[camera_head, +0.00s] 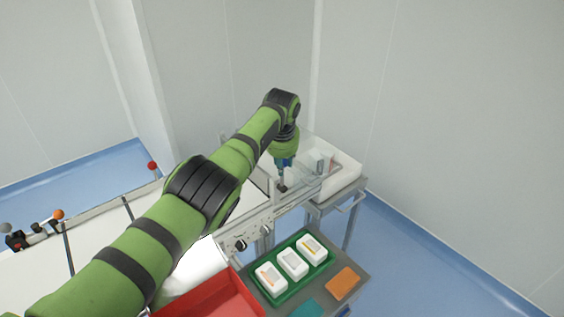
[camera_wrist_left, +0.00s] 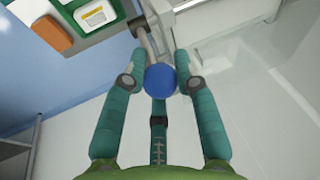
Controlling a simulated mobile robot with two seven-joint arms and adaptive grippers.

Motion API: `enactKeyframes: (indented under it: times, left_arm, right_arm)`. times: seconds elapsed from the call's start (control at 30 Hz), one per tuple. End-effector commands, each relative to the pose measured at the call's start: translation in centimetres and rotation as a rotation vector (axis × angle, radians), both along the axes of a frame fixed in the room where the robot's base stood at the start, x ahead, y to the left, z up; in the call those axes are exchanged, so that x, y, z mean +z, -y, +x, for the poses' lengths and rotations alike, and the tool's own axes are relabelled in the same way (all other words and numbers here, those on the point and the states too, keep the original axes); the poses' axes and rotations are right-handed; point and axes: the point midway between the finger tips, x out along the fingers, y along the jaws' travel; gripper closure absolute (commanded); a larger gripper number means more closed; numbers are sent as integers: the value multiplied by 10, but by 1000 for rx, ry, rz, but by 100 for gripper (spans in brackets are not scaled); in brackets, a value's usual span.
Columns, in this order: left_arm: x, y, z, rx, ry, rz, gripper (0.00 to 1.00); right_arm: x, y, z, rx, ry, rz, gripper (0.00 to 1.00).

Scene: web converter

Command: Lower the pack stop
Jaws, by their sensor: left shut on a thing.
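My left arm reaches across the head view, and its gripper (camera_head: 284,164) points down at the far end of the white machine's rail (camera_head: 255,222). In the left wrist view the gripper (camera_wrist_left: 159,70) has its teal fingers on both sides of a round blue knob (camera_wrist_left: 160,80) and is shut on it. A grey rod (camera_wrist_left: 145,42) runs from the knob toward the top of that view. I take this knob and rod to be the pack stop's handle. My right gripper is not in view.
A green tray (camera_head: 301,283) with three white packs stands near an orange block (camera_head: 343,284) and a teal block (camera_head: 306,309). A red bin (camera_head: 222,296) is in front. Blue floor is free at right.

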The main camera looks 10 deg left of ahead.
Motion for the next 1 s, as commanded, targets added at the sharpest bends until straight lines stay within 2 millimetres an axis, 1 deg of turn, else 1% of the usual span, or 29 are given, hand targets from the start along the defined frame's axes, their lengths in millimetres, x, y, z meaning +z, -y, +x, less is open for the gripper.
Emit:
enactKeyframes:
  times: [0.13, 0.17, 0.2, 0.47, 0.53, 0.67, 0.77, 0.93, 0.97, 1.0]
  left_arm:
    - [-1, 1, 0, -2, -1, 0, 100]
    - [-1, 1, -1, -2, -1, 0, 63]
    - [-1, 1, -1, -2, -2, 1, 47]
    - [-1, 0, 0, -1, -2, 0, 46]
    - [0, 0, 0, -1, -1, 0, 46]
    - [3, 1, -1, -1, -1, -1, 46]
    - [10, 1, -2, -3, 1, -2, 46]
    - [27, 2, -8, -2, 1, -1, 46]
    - [31, 2, -10, -1, 2, -1, 46]
    - [42, 3, -12, -3, 5, -1, 46]
  right_arm:
    - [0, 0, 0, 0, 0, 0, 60]
    - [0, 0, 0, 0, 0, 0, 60]
    - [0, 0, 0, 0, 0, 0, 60]
    - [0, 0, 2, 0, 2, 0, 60]
    - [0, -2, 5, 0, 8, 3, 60]
    - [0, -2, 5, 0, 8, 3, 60]
    - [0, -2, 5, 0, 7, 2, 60]
    - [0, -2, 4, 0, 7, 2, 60]
    - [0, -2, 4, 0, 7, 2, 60]
    - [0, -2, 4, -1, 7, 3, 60]
